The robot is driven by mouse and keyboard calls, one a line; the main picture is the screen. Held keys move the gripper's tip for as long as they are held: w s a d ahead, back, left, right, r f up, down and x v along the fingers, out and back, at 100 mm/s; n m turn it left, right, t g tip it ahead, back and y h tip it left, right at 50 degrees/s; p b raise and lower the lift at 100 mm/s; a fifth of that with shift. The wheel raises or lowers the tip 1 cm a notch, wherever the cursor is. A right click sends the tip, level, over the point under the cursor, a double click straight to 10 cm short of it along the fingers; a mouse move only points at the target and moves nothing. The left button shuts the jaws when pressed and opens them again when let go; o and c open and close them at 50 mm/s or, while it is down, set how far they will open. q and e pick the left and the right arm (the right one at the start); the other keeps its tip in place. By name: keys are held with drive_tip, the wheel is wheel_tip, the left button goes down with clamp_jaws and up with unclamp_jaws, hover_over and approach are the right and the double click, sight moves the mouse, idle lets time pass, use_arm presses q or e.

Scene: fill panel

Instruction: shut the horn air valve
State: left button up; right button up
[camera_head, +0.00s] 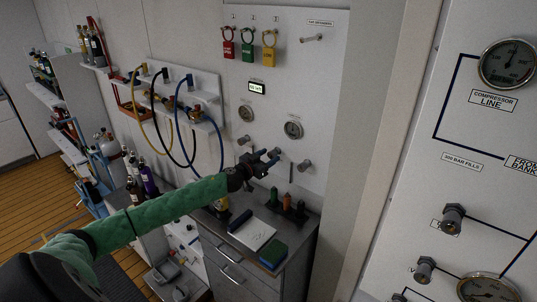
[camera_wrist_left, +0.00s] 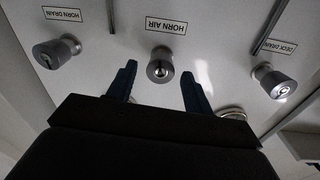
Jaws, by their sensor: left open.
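The horn air valve (camera_wrist_left: 160,68) is a round grey metal knob on the white panel, beside its HORN AIR label (camera_wrist_left: 166,27), which appears upside down in the left wrist view. My left gripper (camera_head: 270,158) is open at the panel. In the wrist view its two dark fingers stand one on each side of the knob, with gaps on both sides. Whether they reach past the knob's face is unclear. In the head view the gripper partly covers this spot. My right gripper is not in view.
In the wrist view, the horn drain knob (camera_wrist_left: 57,51) and deck drain knob (camera_wrist_left: 273,81) flank the valve. Two gauges (camera_head: 293,129) sit above. A gauge panel (camera_head: 480,140) stands at right.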

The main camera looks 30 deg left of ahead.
use_arm(q)
drive_tip(key=shift+w, duration=0.4)
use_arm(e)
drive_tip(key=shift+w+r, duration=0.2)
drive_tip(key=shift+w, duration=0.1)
use_arm(q)
drive_tip(key=shift+s, duration=0.1)
drive_tip(key=c, duration=1)
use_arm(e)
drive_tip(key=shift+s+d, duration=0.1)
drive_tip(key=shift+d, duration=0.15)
